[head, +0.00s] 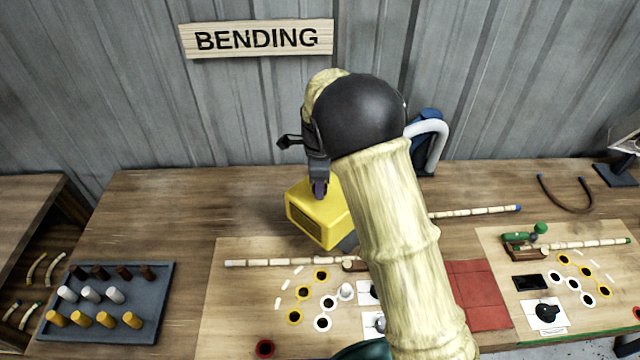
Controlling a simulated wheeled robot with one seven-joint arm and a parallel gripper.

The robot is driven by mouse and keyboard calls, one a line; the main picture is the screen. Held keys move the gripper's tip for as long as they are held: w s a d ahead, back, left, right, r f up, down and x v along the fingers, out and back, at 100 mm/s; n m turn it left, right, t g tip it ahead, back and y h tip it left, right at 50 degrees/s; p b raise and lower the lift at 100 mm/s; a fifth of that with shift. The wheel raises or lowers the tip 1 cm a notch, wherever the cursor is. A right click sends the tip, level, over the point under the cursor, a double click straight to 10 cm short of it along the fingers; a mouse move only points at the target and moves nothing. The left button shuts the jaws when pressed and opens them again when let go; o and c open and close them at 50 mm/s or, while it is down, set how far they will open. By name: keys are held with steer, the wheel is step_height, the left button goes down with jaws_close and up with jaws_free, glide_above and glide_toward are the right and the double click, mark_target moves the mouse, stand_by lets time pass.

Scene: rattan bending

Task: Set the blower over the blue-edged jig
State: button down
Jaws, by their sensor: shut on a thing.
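The blower appears to be the yellow box (318,222) with a dark slotted face, just left of centre in the head view. My gripper (319,188) is shut on its top. The blower is tilted in the picture, behind the left pale board; I cannot tell if it touches the table. No blue edge shows on either board. The left board (228,315) has yellow-ringed and white-ringed holes; its front edge is out of frame and my arm covers part of it. The right board (490,245) has similar holes and a green front edge.
A grey tray (160,290) with several brown, white and yellow pegs lies at left. A rattan pole (290,263) crosses the left board; a blue-tipped one (475,212) lies behind. A blue object (432,118) with a white hose stands behind my arm. The back-left table is clear.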

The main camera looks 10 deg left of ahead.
steer(key=c, duration=0.9)
jaws_free()
steer(key=shift+d, duration=0.1)
steer(key=shift+r, duration=0.1)
step_height(320, 180, up, 17)
steer(key=b, duration=0.4)
steer(key=shift+r, duration=0.15)
steer(key=s+d+f+n+b, duration=0.1)
steer(key=d+f+n, duration=0.35)
steer(key=d, duration=0.35)
steer(key=s+d+f+n+t+b, duration=0.1)
steer(key=s+d+f+n, duration=0.3)
steer(key=s+f, duration=0.1)
steer(key=s+d+f+n+b, duration=0.1)
steer(key=s+d+f+n, duration=0.3)
steer(key=s, duration=0.4)
steer(key=s+d+f+n+t+b, duration=0.1)
steer(key=s+d+f+n, duration=0.3)
steer(key=s+d+f, duration=0.1)
steer(key=shift+s+d+f+t, duration=0.3)
steer(key=shift+s+d+f, duration=0.1)
steer(key=shift+s+f, duration=0.4)
